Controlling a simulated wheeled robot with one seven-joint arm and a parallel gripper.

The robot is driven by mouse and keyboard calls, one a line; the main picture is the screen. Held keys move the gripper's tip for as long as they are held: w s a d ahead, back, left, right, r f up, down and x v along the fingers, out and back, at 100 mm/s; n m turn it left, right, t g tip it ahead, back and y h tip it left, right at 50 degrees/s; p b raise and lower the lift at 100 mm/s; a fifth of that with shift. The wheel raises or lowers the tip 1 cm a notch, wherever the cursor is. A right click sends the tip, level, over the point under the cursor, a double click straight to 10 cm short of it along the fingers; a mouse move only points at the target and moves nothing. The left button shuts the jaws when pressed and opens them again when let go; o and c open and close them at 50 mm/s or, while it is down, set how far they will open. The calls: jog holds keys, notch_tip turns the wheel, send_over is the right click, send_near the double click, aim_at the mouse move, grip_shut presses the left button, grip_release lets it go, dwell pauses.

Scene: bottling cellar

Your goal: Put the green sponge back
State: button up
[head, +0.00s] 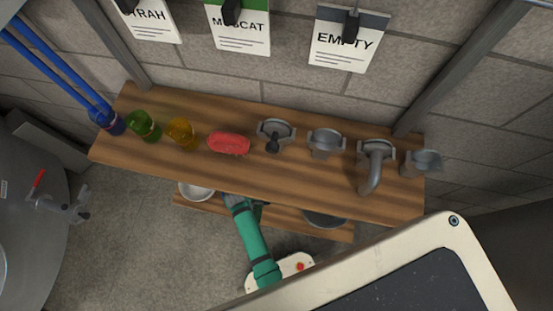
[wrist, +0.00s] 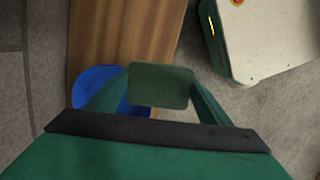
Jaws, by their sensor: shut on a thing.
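The dark green sponge (wrist: 160,86) is held between the two fingers of my gripper (wrist: 160,98) in the wrist view. My gripper is shut on it. In the head view my gripper (head: 240,202) is at the front edge of the wooden shelf, over the low wooden board. The sponge cannot be made out clearly in the head view. A red, sponge-like block (head: 229,143) lies on the upper shelf.
The upper wooden shelf (head: 290,182) holds blue (head: 112,123), green (head: 143,127) and amber (head: 181,133) glassware and several grey metal fittings (head: 325,143). A pale bowl (head: 197,190) and a dark bowl (head: 325,219) sit on the low board (head: 285,217). A blue round thing (wrist: 97,82) shows beside the sponge in the wrist view.

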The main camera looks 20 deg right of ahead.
jog(key=s+d+r+n+t, duration=0.1)
jog(key=s+d+n, duration=0.1)
jog(key=s+n, duration=0.6)
send_over(277, 206)
jog(key=s, duration=0.1)
jog(key=f, duration=0.7)
jog(key=shift+a+f, duration=0.35)
jog(key=shift+a, duration=0.05)
jog(key=shift+w+d+f, duration=0.3)
jog(key=shift+w+f, duration=0.15)
jog(key=shift+f, duration=1.85)
jog(key=o, duration=1.1)
jog(key=shift+f, duration=0.15)
